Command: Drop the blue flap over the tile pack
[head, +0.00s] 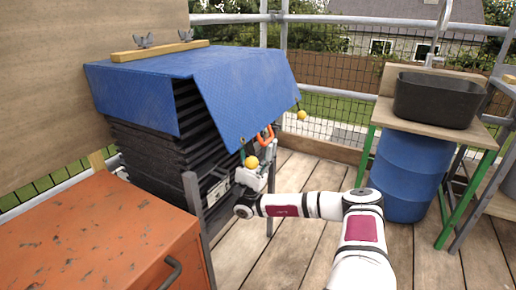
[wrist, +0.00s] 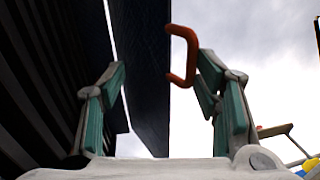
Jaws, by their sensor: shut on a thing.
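The blue flap (head: 240,95) is part of the blue sheet over the tile pack (head: 150,158). It hangs at a slant down the near right side, its lower edge standing off the dark stacked tiles. An orange handle (head: 264,136) sits at its lower edge. My gripper (head: 260,155) is at this edge, pointing up, and is shut on the handle. In the wrist view the flap (wrist: 148,70) rises dark between my fingers (wrist: 160,68), and the orange handle (wrist: 188,55) is by the right finger. The exact contact is hard to see.
A wooden batten (head: 160,51) with wing nuts lies along the sheet's back. An orange cabinet (head: 110,235) stands front left, a bench with a black tub (head: 437,98) right. Deck boards (head: 300,180) are clear between.

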